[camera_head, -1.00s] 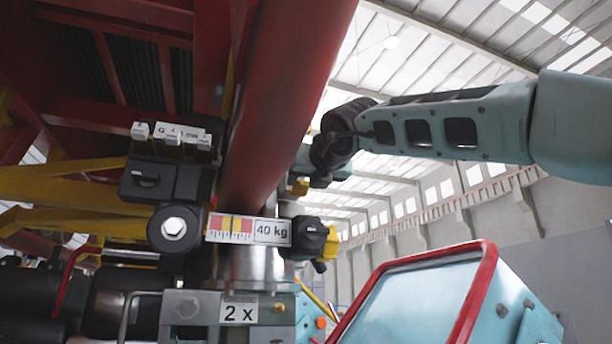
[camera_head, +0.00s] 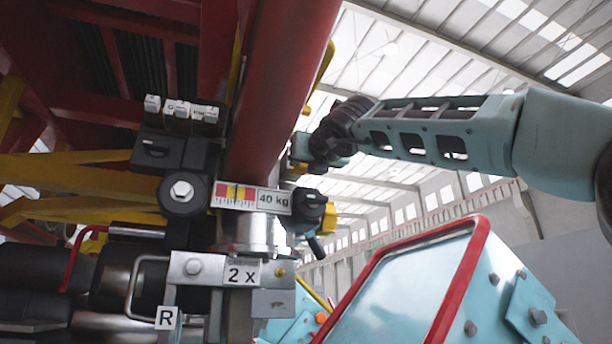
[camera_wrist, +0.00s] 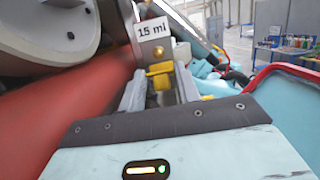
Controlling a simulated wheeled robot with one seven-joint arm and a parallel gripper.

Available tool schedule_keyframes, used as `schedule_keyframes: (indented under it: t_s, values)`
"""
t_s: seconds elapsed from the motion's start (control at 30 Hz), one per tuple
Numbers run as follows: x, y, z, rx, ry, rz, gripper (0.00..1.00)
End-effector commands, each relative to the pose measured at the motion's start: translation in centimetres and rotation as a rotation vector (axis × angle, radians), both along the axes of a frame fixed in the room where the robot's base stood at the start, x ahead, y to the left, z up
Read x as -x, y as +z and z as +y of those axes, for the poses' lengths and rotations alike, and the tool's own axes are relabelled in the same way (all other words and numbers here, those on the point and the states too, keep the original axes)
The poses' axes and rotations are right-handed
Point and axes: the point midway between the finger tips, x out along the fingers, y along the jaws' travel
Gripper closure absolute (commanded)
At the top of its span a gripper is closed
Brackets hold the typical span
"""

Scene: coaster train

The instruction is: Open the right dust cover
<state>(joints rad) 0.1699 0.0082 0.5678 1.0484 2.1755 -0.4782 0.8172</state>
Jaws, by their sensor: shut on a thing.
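In the wrist view the two grey fingers of my gripper (camera_wrist: 160,92) are shut on a small yellow piece (camera_wrist: 160,70). The piece sits just below a metal plate with a "15 mi" label (camera_wrist: 153,29). I cannot tell if this yellow piece belongs to the right dust cover. In the head view my gripper (camera_head: 303,148) reaches in from the right to the side of the red column, and its fingertips are partly hidden. A black round cap with a yellow part (camera_head: 315,212) is below it, right of the "40 kg" label.
The thick red column (camera_head: 285,80) stands close on the left of my gripper. A light-blue panel with a red rim (camera_head: 400,285) is at the lower right. A metal block marked "2 x" (camera_head: 241,273) and black pipes crowd the lower left. Open hall lies to the right.

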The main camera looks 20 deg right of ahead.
Motion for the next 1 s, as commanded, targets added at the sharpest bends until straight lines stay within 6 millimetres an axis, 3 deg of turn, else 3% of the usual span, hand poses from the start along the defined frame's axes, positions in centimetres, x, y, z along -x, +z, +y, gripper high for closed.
schedule_keyframes:
  t_s: [0.03,0.57,0.6,1.0]
  values:
    - [0.01,-0.7,-0.02,-0.001,0.0,-0.02,0.9]
    - [0.04,-0.28,0.0,0.0,0.001,-0.066,0.9]
    - [0.04,-0.28,0.0,0.0,0.001,-0.066,0.6]
    - [0.81,-0.57,0.02,0.001,0.001,-0.067,0.6]
